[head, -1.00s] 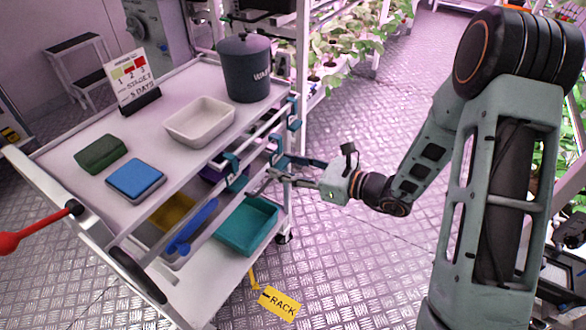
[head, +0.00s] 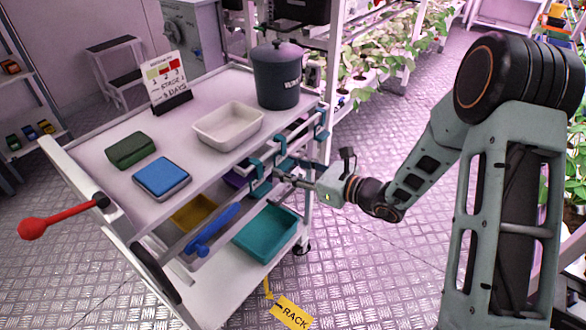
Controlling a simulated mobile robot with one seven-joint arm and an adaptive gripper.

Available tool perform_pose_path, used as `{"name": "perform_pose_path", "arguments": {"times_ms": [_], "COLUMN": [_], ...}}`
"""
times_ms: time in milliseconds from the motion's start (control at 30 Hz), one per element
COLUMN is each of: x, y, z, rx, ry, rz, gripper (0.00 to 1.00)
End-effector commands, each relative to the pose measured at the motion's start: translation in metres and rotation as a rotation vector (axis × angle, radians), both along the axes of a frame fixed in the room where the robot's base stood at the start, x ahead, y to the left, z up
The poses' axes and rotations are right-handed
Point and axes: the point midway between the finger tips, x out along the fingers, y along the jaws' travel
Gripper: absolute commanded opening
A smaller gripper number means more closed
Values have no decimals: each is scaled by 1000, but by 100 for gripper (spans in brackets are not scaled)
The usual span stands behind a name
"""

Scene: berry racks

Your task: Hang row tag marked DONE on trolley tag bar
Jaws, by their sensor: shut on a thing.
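The trolley (head: 92,163) stands left of my arm. A pale tag bar (head: 237,180) with several teal clips (head: 260,172) runs along its right side, below the top shelf. My gripper (head: 286,178) is beside this bar, near the teal clips, with its fingers pointing left. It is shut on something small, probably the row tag. The held thing is hard to make out against the clips, and no DONE mark is readable. I cannot tell whether it touches the bar.
On the trolley top are a dark lidded bin (head: 277,82), a white tray (head: 228,126), a sign (head: 169,80), a green block (head: 131,150) and a blue block (head: 162,177). A teal tray (head: 266,233) is below. A yellow RACK marker (head: 292,312) is near the floor.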

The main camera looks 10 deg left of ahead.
Motion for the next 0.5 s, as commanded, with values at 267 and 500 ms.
{"name": "perform_pose_path", "arguments": {"times_ms": [267,500], "x": [0,0], "y": [0,0], "z": [-6,-6], "rx": [1,1], "ry": [-1,-1], "rz": [0,0], "gripper": [16,39]}}
